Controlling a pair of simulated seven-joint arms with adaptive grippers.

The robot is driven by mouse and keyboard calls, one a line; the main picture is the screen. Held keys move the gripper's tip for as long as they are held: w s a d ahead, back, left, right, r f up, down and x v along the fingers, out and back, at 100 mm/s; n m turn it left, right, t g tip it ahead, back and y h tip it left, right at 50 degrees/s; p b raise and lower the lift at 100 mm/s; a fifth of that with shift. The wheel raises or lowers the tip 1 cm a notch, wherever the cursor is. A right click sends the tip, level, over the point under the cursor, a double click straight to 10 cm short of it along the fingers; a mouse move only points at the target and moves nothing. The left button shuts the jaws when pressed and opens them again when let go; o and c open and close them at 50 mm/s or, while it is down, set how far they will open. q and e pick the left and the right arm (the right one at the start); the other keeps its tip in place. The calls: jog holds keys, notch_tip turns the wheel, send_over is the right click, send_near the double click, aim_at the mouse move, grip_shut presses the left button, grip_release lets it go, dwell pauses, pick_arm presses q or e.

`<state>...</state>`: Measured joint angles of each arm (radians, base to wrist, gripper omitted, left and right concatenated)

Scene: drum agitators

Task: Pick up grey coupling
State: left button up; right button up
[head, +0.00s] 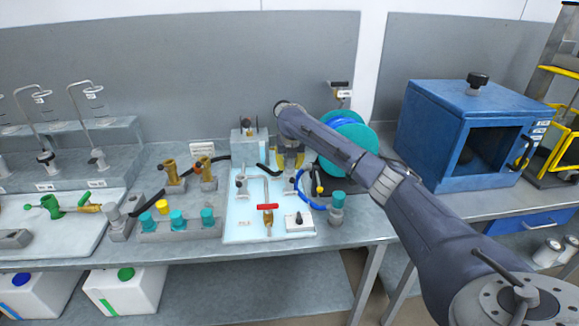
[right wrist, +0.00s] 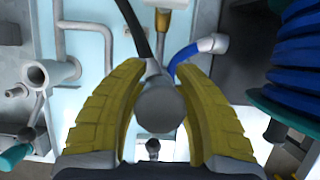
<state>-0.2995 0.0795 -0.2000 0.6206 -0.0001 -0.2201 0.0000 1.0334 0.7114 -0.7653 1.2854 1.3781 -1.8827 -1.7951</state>
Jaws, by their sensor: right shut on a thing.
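My right gripper (head: 290,160) reaches over the back right of the pale blue mat (head: 240,232). Its yellow fingers also show in the right wrist view (right wrist: 160,110), closed on the two sides of a round grey coupling (right wrist: 160,106). The coupling's round end faces the wrist camera, and its far end is hidden behind this face. In the head view the coupling is mostly hidden by the fingers and my arm. My left gripper is not in view.
A teal hose reel (head: 347,142) with blue hose stands right beside the gripper. A red-handled valve (head: 268,207) and bent grey pipe lie on the mat. A rack of teal and yellow fittings (head: 178,222) is to the left, a blue oven (head: 440,135) to the right.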

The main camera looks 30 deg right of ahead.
jog(key=shift+r, duration=0.1)
grip_shut()
notch_tip(320, 180, up, 20)
dwell(0.6)
jog(key=shift+w, duration=0.1)
